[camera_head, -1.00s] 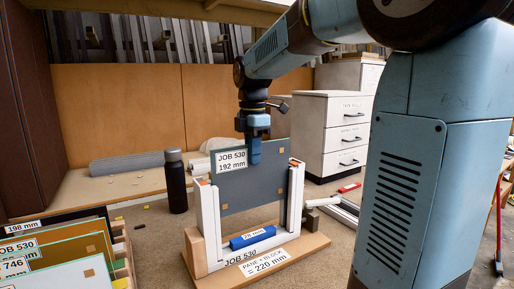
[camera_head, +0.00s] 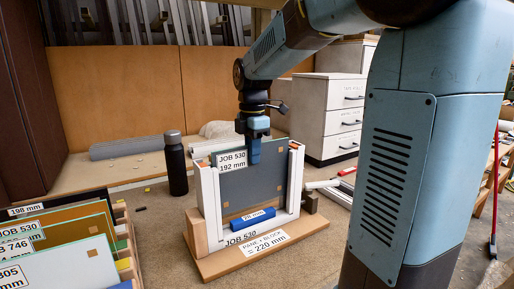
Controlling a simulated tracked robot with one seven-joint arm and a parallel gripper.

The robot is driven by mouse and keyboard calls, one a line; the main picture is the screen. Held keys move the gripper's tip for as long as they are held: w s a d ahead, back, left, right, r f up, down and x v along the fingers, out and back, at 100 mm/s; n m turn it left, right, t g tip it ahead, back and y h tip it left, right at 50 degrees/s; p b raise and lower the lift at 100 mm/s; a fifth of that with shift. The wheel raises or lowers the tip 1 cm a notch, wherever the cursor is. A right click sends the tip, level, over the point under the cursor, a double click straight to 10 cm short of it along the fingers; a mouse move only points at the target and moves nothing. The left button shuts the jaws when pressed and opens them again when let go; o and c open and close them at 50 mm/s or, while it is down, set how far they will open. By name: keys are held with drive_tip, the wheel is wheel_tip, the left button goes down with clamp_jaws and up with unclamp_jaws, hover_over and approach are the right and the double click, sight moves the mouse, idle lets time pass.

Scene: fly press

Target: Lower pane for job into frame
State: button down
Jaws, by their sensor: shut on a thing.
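My gripper (camera_head: 254,153) is shut on the top edge of a grey pane (camera_head: 265,185) labelled "JOB 530 192 mm". The pane is upright between the two white uprights of the frame (camera_head: 209,208), which is labelled "JOB 530". A blue block (camera_head: 252,217) marked "28 mm" lies at the frame's bottom, in front of the pane's lower part. The pane's bottom edge is low, near the block; I cannot tell whether it touches anything. The frame stands on a wooden base (camera_head: 305,236) with a label reading "PANE + BLOCK = 220 mm".
A rack of panes (camera_head: 65,250) with labels such as "198 mm" stands at the lower left. A dark bottle (camera_head: 176,165) stands behind the frame to the left. White drawers (camera_head: 335,118) are at the back right. Loose profiles (camera_head: 335,192) lie right of the frame.

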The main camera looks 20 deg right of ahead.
drive_tip(key=shift+f, duration=1.8)
drive_tip(key=c, duration=1.1)
unclamp_jaws()
wheel_tip(320, 180, up, 14)
drive_tip(key=shift+f, duration=0.15)
drive_tip(key=s+f+m+t, duration=0.2)
drive_tip(key=s+f+m, duration=0.3)
drive_tip(key=s+m, duration=0.5)
drive_tip(key=s+d+f+m+t, duration=0.1)
drive_tip(key=s+f+m+t, duration=0.2)
drive_tip(key=s+m, duration=0.7)
wheel_tip(320, 180, down, 3)
drive_tip(key=shift+s+d+r+t, duration=0.2)
drive_tip(key=shift+s+t, duration=0.1)
drive_tip(key=shift+s, duration=0.15)
